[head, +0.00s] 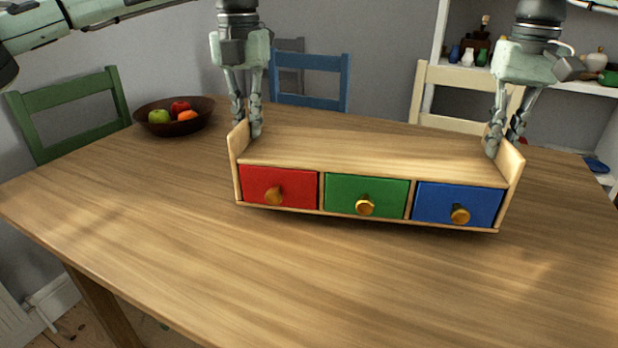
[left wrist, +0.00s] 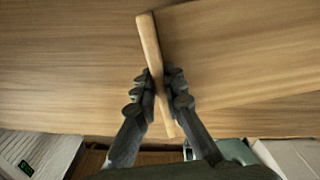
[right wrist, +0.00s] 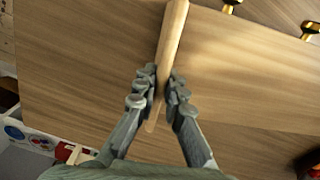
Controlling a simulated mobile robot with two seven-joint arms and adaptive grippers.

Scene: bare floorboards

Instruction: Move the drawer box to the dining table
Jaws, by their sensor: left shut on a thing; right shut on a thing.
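The drawer box (head: 370,152) is a long wooden box with a red, a green and a blue drawer, each with a round gold knob. It is over the dining table (head: 170,250); whether it touches the tabletop I cannot tell. My left gripper (head: 247,132) is shut on the box's left end panel, which also shows between the fingers in the left wrist view (left wrist: 150,55). My right gripper (head: 503,150) is shut on the right end panel, seen in the right wrist view (right wrist: 172,40). The drawers look closed.
A dark bowl (head: 197,122) with fruit stands at the table's far left. A green chair (head: 75,95), a blue chair (head: 312,65) and a cream chair (head: 470,78) stand around the table. White shelves (head: 437,40) hold small items behind. The tabletop in front of the box is clear.

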